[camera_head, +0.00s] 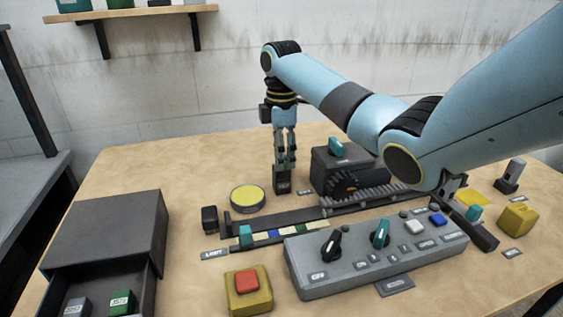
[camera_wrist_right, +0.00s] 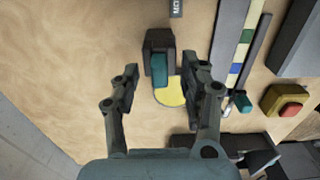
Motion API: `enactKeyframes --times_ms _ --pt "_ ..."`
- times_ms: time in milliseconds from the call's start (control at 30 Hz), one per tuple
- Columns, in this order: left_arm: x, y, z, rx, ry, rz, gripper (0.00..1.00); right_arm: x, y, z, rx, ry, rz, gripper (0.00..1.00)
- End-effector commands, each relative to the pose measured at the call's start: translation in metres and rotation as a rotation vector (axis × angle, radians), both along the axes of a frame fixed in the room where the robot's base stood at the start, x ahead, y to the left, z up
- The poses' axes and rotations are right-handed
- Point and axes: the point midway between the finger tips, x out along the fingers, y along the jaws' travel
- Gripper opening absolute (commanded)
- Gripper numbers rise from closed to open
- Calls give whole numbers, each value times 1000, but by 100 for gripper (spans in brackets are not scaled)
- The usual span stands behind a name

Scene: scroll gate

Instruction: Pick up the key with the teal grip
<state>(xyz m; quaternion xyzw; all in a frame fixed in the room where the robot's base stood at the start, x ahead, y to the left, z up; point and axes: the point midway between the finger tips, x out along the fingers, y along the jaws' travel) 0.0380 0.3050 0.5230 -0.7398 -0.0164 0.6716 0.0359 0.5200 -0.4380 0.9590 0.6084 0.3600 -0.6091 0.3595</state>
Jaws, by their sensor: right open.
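The key's teal grip (camera_wrist_right: 160,70) shows in the right wrist view, standing upright in a dark block (camera_wrist_right: 158,40). In the head view this dark block (camera_head: 283,184) stands on the table behind the yellow disc; the teal grip is hidden there by my fingers. My right gripper (camera_head: 286,163) points down over the block. In the right wrist view my right gripper (camera_wrist_right: 165,80) is open, with one finger on each side of the teal grip and visible gaps. The key's lower part is hidden in the block. My left gripper is out of view.
A yellow disc (camera_head: 248,198) lies close by. A black box (camera_head: 335,165) with a teal knob stands right of the block. In front are a grey control panel (camera_head: 350,272), a red button (camera_head: 247,282) and a dark open drawer unit (camera_head: 108,232). Table left of the disc is bare.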

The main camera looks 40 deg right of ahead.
Motion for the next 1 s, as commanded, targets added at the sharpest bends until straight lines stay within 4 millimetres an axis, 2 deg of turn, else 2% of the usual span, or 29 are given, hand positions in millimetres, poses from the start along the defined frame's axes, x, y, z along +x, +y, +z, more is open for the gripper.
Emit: enactKeyframes --times_ms 267,600,1000 --pt "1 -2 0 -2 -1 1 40 0 0 -3 0 -1 0 43" --pt "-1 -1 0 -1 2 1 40 0 0 -3 0 -1 0 0" --pt "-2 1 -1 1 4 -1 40 0 0 0 -1 -2 0 0"
